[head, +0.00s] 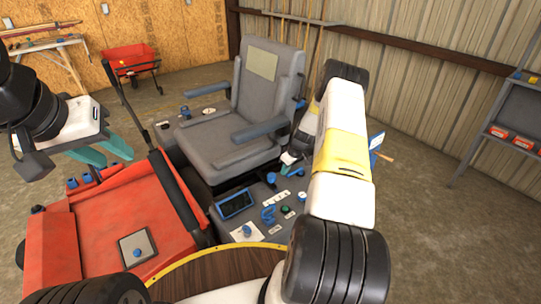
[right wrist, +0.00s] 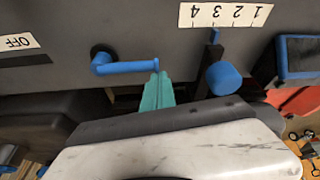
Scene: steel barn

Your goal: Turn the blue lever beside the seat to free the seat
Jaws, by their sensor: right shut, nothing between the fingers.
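The blue lever (right wrist: 125,67) shows in the right wrist view, on a dark panel. It runs roughly sideways from a black pivot at its left end. My right gripper (right wrist: 157,76) has its teal fingers shut and empty, tips at the lever's free end; I cannot tell if they touch. The grey seat (head: 262,95) with blue armrests stands in the middle of the head view. My right arm covers much of the area right of it. My left gripper (head: 104,150) hangs open and empty at the left, above the red bodywork.
A blue knob (right wrist: 222,78) on a slider stands right of my right fingers, below a numbered label (right wrist: 225,15). The console (head: 240,212) in front of the seat carries a screen and several blue controls. A red cart (head: 130,60) and a grey shelf (head: 508,110) stand farther off.

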